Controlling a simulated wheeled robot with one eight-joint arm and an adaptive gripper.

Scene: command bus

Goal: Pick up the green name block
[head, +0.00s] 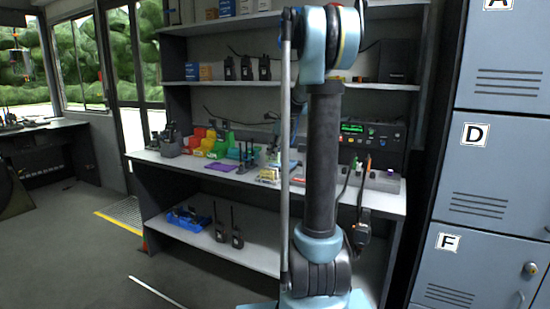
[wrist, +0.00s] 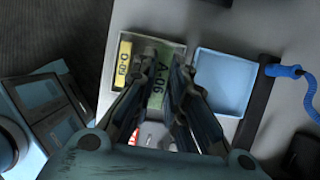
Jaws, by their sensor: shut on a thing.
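The green name block (wrist: 157,92), with dark lettering that looks like A-06, shows in the wrist view between my two fingers. My gripper (wrist: 166,68) is shut on it, with one finger along each side. The block is over or in a shallow tray (wrist: 182,52); I cannot tell whether it is lifted. A yellow name block (wrist: 124,64) lies in the same tray to the left. In the head view I cannot make out the green block clearly, and my arm covers part of the counter.
A light blue tray (wrist: 224,82) is right of the block tray, with a blue coiled cord (wrist: 285,71) beyond it. In the head view the counter holds coloured bins (head: 215,145), radios and a radio console (head: 370,138). Grey lockers (head: 500,175) stand to the right.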

